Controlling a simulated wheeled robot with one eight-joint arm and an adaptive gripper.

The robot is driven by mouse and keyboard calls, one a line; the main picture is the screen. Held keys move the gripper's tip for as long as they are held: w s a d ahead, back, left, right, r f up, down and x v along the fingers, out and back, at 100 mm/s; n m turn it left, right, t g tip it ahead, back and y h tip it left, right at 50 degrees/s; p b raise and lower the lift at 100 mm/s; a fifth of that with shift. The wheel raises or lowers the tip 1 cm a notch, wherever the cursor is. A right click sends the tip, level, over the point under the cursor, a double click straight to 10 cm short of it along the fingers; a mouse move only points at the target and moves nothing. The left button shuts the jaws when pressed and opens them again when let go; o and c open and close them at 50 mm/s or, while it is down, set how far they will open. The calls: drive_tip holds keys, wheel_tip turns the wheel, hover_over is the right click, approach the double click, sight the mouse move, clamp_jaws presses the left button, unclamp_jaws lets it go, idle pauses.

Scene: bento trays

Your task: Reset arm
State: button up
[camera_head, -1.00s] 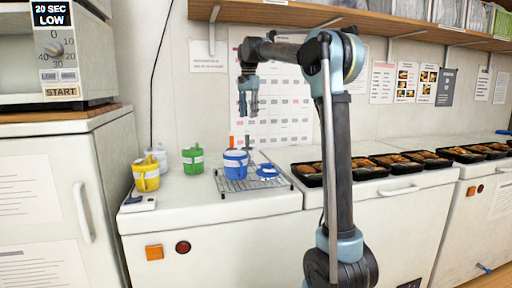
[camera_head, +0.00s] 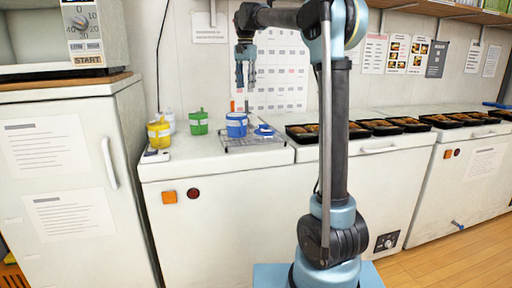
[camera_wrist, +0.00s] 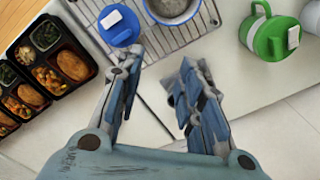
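My gripper (camera_head: 245,76) hangs pointing down above the counter, in front of the wall calendar. In the wrist view its two fingers (camera_wrist: 158,88) are spread apart with nothing between them. Below it, a wire rack (camera_head: 262,143) holds a blue pot (camera_head: 236,125), which shows open from above in the wrist view (camera_wrist: 176,8). A blue lid (camera_head: 263,130) lies beside the pot; it also shows in the wrist view (camera_wrist: 122,30). The gripper is apart from all of them.
A green pot (camera_head: 199,124), a yellow pot (camera_head: 159,134) and a white pot stand left of the rack. Several filled bento trays (camera_head: 375,128) line the counter to the right. A microwave (camera_head: 30,53) stands at upper left. A shelf (camera_head: 420,6) runs overhead.

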drive_tip(key=s+d+f+n+t, duration=0.1)
drive_tip(key=s+d+f, duration=0.5)
drive_tip(key=s+d, duration=0.3)
drive_tip(key=s+d+f+n, duration=0.2)
drive_tip(key=s+d+f, duration=0.55)
drive_tip(key=s, duration=0.35)
drive_tip(key=s+d+f+n, duration=0.1)
drive_tip(key=s+d+f, duration=0.2)
drive_tip(key=s+f, duration=0.7)
drive_tip(key=s+d+f+n+t, duration=0.1)
drive_tip(key=s+d+f, duration=0.3)
drive_tip(key=s+f, duration=0.5)
wheel_tip(320, 180, down, 4)
drive_tip(key=shift+s+f+n, duration=0.2)
drive_tip(key=shift+s+n, duration=0.2)
drive_tip(key=shift+w+f, duration=0.2)
drive_tip(key=shift+w, duration=0.25)
